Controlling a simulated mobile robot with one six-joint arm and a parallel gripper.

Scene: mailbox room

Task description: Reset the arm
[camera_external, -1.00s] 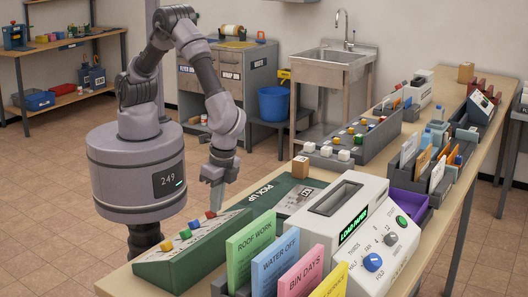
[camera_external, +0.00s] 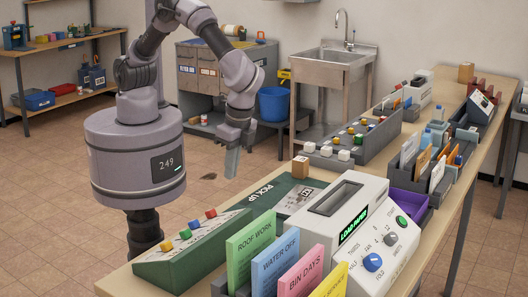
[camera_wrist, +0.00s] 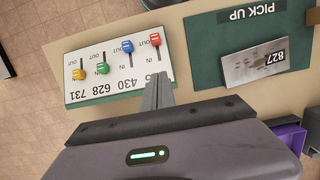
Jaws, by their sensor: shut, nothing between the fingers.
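My gripper (camera_external: 231,165) hangs pointing down, shut and empty, at the back edge of the table, above and apart from the green pick-up mat (camera_external: 262,207) and the lever box (camera_external: 190,250). In the wrist view the shut fingers (camera_wrist: 158,90) reach in front of the lever box (camera_wrist: 90,60). Its yellow (camera_wrist: 78,73), green (camera_wrist: 102,67), blue (camera_wrist: 127,46) and red (camera_wrist: 155,39) levers show there, with the yellow and green ones further left and lower in the picture. My arm is bent at the elbow over the floor behind the table.
A grey card marked 827 (camera_wrist: 265,62) lies on the mat. Button panels and trays line the table behind. The air around my gripper is clear.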

